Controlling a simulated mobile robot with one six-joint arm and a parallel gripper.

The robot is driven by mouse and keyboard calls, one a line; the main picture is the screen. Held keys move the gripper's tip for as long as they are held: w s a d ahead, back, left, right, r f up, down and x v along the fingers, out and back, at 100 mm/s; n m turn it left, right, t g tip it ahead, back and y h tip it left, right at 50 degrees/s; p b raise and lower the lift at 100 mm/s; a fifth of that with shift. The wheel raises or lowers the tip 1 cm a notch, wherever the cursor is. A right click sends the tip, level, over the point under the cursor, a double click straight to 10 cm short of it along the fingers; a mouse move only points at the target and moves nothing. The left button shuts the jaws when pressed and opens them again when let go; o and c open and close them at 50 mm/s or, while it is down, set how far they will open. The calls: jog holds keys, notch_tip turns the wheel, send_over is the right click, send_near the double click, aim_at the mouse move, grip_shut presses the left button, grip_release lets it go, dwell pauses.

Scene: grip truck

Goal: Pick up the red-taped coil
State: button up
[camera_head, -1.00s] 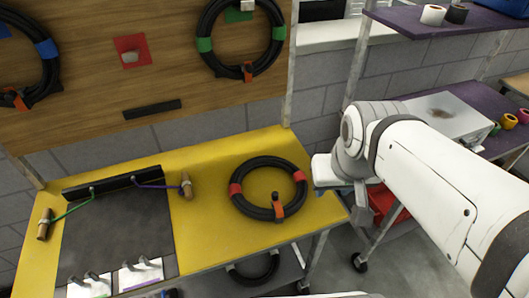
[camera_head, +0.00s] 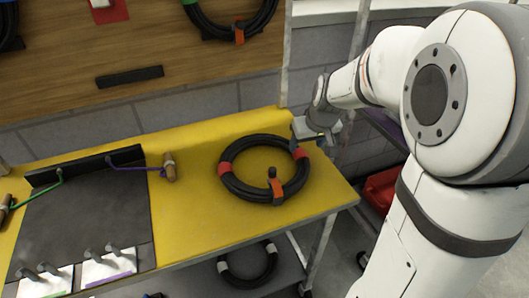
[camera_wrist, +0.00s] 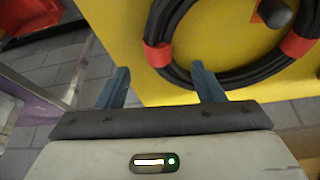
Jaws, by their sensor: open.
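The red-taped coil (camera_head: 238,187) is a black ring lying flat on the yellow tabletop, with red tape on its left and right sides. An orange strap (camera_head: 291,191) with a dark knob crosses its front. My gripper (camera_head: 318,134) is beside the coil's right side in the head view, near the right red tape; its fingers are hard to make out there. In the wrist view my gripper (camera_wrist: 162,86) is open, with nothing between its fingers. There the coil (camera_wrist: 232,76) shows ahead and to the right, partly cut off by the frame.
The yellow table (camera_head: 200,225) has a dark mat (camera_head: 85,215) and a wooden-handled tool (camera_head: 170,168) left of the coil. Another coil with white tape (camera_head: 255,280) lies on the lower shelf. A wooden board (camera_head: 180,60) with hung coils stands behind. A red bin (camera_head: 381,190) is at right.

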aim_at(300, 153)
jog(key=x, duration=0.8)
jog(key=shift+w, duration=0.15)
grip_shut()
dwell(0.5)
jog(key=shift+r, duration=0.15)
